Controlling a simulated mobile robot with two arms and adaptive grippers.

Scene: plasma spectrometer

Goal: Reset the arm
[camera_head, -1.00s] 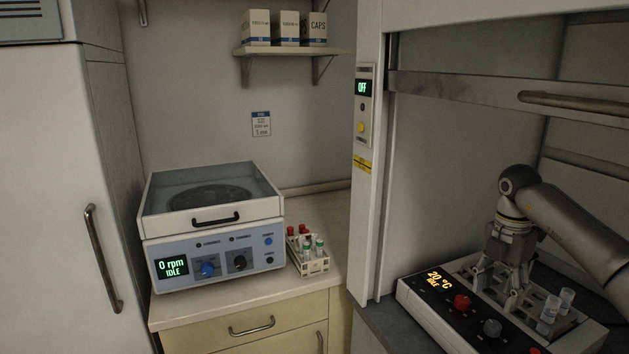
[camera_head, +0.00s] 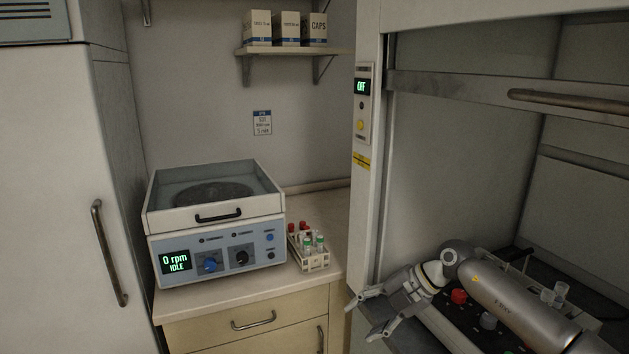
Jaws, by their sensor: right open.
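My right arm comes in from the lower right, low across the front of the fume hood. My right gripper (camera_head: 357,316) points left, open and empty, just in front of the hood's left post. It is apart from the centrifuge and the tube rack. The arm hides much of the heating block (camera_head: 459,296), including its display. My left gripper is not in view.
A centrifuge (camera_head: 217,263) reading 0 rpm IDLE stands on the counter. Beside it is a rack (camera_head: 316,262) of capped tubes. Clear tubes (camera_head: 553,294) stand in the heating block. The hood sash handle (camera_head: 568,101) is raised. A fridge handle (camera_head: 110,253) is at left.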

